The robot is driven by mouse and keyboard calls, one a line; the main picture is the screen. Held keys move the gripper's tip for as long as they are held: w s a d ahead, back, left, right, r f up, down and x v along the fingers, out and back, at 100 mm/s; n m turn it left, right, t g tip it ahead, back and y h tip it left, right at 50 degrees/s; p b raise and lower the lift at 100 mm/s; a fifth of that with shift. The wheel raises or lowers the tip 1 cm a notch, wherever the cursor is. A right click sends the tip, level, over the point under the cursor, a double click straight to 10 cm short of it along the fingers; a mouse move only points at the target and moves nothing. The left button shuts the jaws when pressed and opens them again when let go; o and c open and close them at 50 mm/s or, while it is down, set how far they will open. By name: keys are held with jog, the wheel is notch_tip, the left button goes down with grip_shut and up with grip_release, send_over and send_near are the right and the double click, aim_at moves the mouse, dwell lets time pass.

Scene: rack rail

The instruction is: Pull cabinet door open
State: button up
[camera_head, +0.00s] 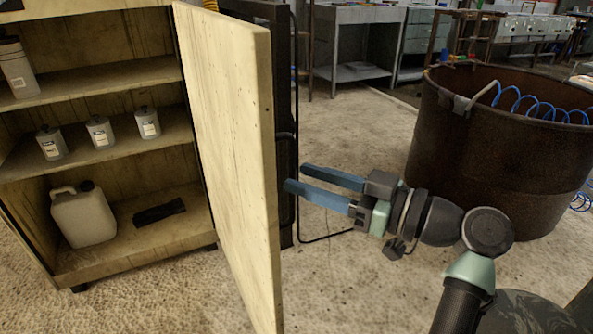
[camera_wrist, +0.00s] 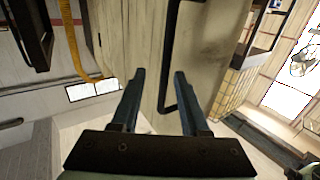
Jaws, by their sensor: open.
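The cabinet (camera_head: 90,165) stands at the left in the head view, and its inside shows. Its pale door (camera_head: 235,130) is swung wide open, with the free edge toward me. My gripper (camera_head: 296,176) is open, just right of the door, with its blue fingers pointing left at the door's outer side. In the wrist view, my two fingers (camera_wrist: 160,74) are apart, with a dark bent bar (camera_wrist: 168,60), which looks like the door handle, against a pale panel beyond and between them. I cannot tell whether they touch it. The head view hides the door's outer face.
The cabinet shelves hold several small bottles (camera_head: 100,132), a white jug (camera_head: 84,214) and a dark flat item (camera_head: 159,212). Grey benches (camera_head: 355,45) stand behind. Floor (camera_head: 370,120) between door and drum is clear.

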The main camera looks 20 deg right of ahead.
jog(key=p+v, duration=0.2)
jog(key=v, duration=0.8)
jog(key=shift+s+r, duration=0.1)
